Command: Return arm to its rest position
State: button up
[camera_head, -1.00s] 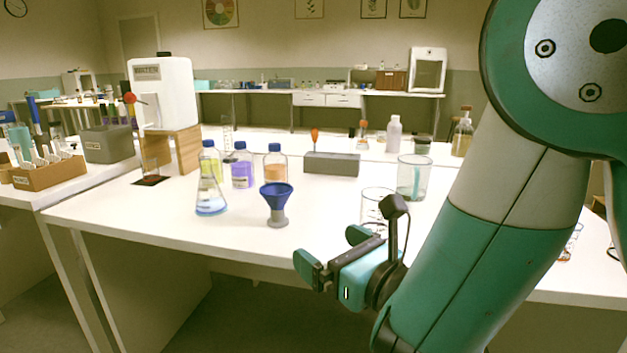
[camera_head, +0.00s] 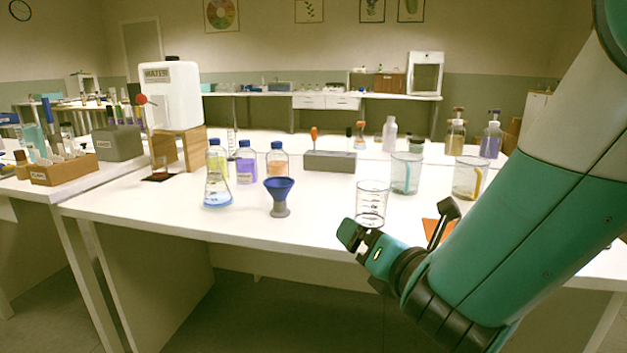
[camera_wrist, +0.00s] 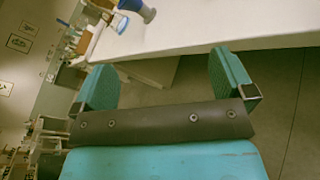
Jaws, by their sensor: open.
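My gripper (camera_head: 352,238) is at the front edge of the white table, on the right side of the head view. It is empty. In the wrist view its two teal fingers (camera_wrist: 165,85) stand wide apart with nothing between them. The floor and the table's front edge show beyond them. A clear glass beaker (camera_head: 371,205) stands on the table just behind the gripper. My teal and white arm covers the right part of the table.
On the white table (camera_head: 320,235) stand a blue funnel (camera_head: 279,195), a conical flask (camera_head: 217,190), several blue-capped bottles, a grey block (camera_head: 329,161) and two larger beakers (camera_head: 406,174) (camera_head: 470,178). A white water dispenser (camera_head: 172,95) stands at the left. Open floor lies in front.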

jog(key=s+d+f+m+g+h, duration=0.3)
jog(key=s+d+m+g+h, duration=0.25)
jog(key=m, duration=1.15)
jog(key=s+r+m+g+y, duration=0.2)
jog(key=s+m+g, duration=0.3)
jog(key=s, duration=0.4)
jog(key=s+r+m+g+y, duration=0.2)
jog(key=s+m+g, duration=0.25)
jog(key=s, duration=0.45)
notch_tip(320, 180, up, 26)
jog(key=p, duration=2.6)
jog(key=shift+w+f+n, duration=0.1)
jog(key=shift+n, duration=0.15)
